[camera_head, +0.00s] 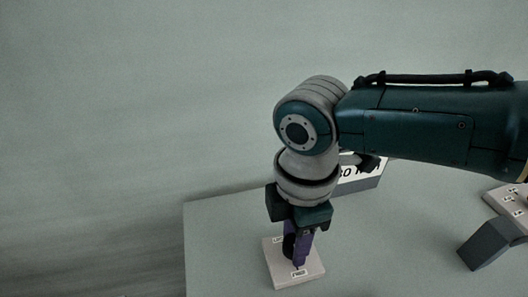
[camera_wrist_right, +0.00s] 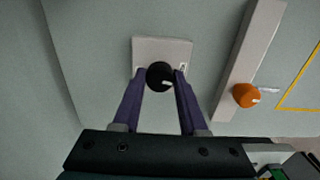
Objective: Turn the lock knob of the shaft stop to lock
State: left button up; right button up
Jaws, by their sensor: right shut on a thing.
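A black round knob (camera_wrist_right: 158,74) with a white pointer mark sits on a small pale plate (camera_wrist_right: 160,46) in the right wrist view. The mark points right and slightly down in that view. A small label shows at the plate's right side. The plate also shows in the head view (camera_head: 281,275), near the table's left part, under my right gripper (camera_head: 298,258). The purple fingers of my right gripper (camera_wrist_right: 160,78) are shut on the knob from both sides. In the head view the fingers hide most of the knob. My left gripper is not in view.
An orange knob (camera_wrist_right: 245,96) sits on a long pale bar (camera_wrist_right: 256,45) right of the plate. A lettered sign block (camera_head: 372,178) stands behind my arm. A dark grey block (camera_head: 485,243) and another labelled plate (camera_head: 508,207) are at the right. Bare table lies between.

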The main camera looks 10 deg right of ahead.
grip_shut()
